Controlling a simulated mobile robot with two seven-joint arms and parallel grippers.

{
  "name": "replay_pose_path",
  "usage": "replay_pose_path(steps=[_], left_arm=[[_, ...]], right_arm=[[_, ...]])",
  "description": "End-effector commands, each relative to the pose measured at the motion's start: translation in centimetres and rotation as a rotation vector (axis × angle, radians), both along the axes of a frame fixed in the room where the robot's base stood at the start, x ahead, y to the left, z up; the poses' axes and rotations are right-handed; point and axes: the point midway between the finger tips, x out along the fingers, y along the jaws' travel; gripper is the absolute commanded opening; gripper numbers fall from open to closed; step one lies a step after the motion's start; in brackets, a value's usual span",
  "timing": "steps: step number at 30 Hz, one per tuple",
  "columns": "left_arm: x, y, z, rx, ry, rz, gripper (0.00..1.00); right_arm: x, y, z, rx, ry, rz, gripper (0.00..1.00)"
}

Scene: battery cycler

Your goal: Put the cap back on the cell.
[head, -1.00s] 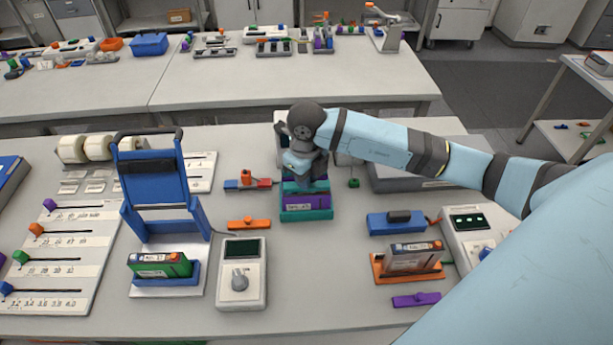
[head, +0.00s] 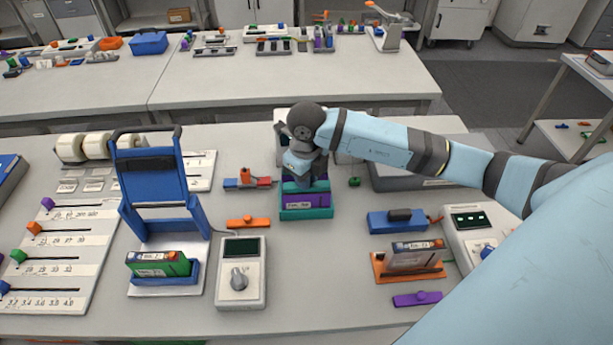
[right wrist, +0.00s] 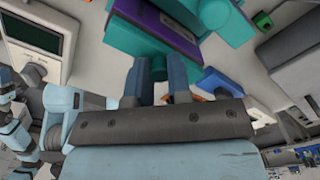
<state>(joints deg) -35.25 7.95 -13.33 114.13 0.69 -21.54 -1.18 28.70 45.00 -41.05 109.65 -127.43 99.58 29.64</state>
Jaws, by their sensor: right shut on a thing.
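A purple cell (head: 300,203) with a pale label stands in a teal cradle (head: 306,215) near the middle of the table. My right gripper (head: 306,176) is directly over it, pointing down. In the right wrist view, the right gripper (right wrist: 160,78) is shut on a teal cap (right wrist: 135,38), with teal showing between the fingers. The cell's purple side (right wrist: 172,18) shows just beyond the cap. The cap is at the top of the cell; I cannot tell whether it is seated or slightly apart. The hand hides much of the contact. My left gripper is out of view.
An orange cap (head: 248,222) and a purple cap (head: 416,299) lie on the table. A green cell (head: 158,264) stands in a blue cradle at left, a grey cell (head: 414,257) in an orange one at right. A meter (head: 241,287) stands at front; bare table lies right of it.

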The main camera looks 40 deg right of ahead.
Motion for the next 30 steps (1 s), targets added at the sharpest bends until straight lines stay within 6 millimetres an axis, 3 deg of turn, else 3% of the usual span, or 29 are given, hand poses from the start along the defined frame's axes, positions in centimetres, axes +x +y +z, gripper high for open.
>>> replay_pose_path(steps=[10,11,15,20,24,30], left_arm=[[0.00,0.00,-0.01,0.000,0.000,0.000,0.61],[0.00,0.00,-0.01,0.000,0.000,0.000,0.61],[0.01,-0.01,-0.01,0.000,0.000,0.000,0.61],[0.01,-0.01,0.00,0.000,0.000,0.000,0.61],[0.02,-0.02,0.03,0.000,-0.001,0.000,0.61],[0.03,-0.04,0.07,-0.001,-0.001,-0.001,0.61]], right_arm=[[0.00,0.00,0.00,0.000,0.000,0.000,0.00],[0.00,0.00,0.00,0.000,0.000,0.000,0.21],[0.00,0.00,-0.01,0.000,0.000,0.000,0.48],[0.00,0.00,-0.01,0.000,0.000,0.000,0.48],[0.00,0.01,-0.01,0.000,0.000,0.000,0.74],[0.00,0.01,-0.01,0.000,0.000,0.000,0.74]])
